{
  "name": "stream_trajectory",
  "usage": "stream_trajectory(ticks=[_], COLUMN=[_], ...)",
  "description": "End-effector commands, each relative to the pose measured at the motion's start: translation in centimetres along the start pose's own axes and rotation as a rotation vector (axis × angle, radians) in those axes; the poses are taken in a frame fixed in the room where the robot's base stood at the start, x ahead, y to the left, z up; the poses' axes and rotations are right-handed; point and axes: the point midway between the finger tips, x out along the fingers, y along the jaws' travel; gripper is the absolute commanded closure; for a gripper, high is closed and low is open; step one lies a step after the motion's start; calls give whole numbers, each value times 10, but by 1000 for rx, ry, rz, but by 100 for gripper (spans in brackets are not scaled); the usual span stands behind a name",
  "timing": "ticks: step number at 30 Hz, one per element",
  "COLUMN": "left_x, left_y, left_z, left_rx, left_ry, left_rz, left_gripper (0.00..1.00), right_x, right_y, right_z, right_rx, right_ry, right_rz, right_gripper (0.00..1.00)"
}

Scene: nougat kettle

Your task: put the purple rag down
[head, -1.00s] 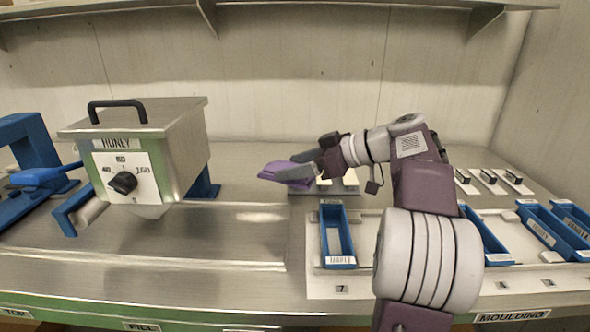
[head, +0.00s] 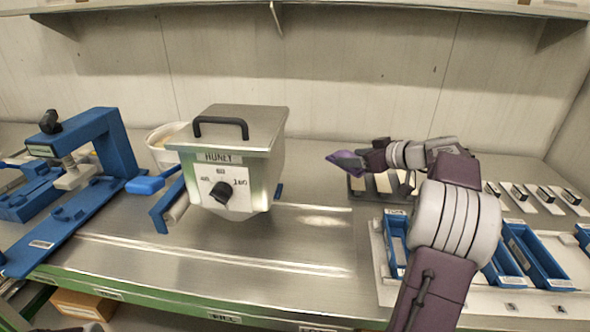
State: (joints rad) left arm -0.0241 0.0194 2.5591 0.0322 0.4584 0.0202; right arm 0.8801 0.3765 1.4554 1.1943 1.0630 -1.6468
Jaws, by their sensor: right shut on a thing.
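The purple rag (head: 345,159) is a small folded cloth in the head view, right of the honey kettle. My right gripper (head: 358,161) is shut on the rag and holds it near the left end of a dark tray with pale blocks (head: 358,187). I cannot tell whether the rag touches anything below it.
The steel honey kettle (head: 233,160) with a black dial stands left of the rag. A blue press frame (head: 110,150) and a white tub (head: 165,150) are farther left. Blue trays (head: 535,255) are at right. Bare steel bench (head: 310,235) lies between.

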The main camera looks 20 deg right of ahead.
Motion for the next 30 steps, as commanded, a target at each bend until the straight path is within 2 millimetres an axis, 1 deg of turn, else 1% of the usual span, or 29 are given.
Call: stream_trajectory(ticks=[1,3,6,11,14,21,24,27,30], left_x=[-23,-32,-37,-35,-34,-34,-35,-36,-36], left_y=[0,1,1,1,1,1,1,1,1], left_z=[-2,-3,-3,-3,-3,-3,-3,-3,-3], left_rx=[0,0,1,1,1,0,0,0,0], left_ry=[0,0,-1,-1,-1,-1,-1,-1,-1], left_rz=[0,0,0,0,0,0,0,0,0], left_gripper=[64,64,64,64,64,64,64,64,64], right_x=[-6,-5,-6,-3,14,87,108,120,124], right_y=[6,11,14,14,7,-18,-25,-28,-29], right_z=[-7,-3,0,2,4,13,15,16,16], right_rx=[12,15,13,13,14,14,13,12,12], right_ry=[-3,-2,-1,0,0,-2,-1,0,1], right_rz=[11,18,22,22,18,16,18,21,22], right_gripper=[94,94,94,94,94,94,94,94,94])
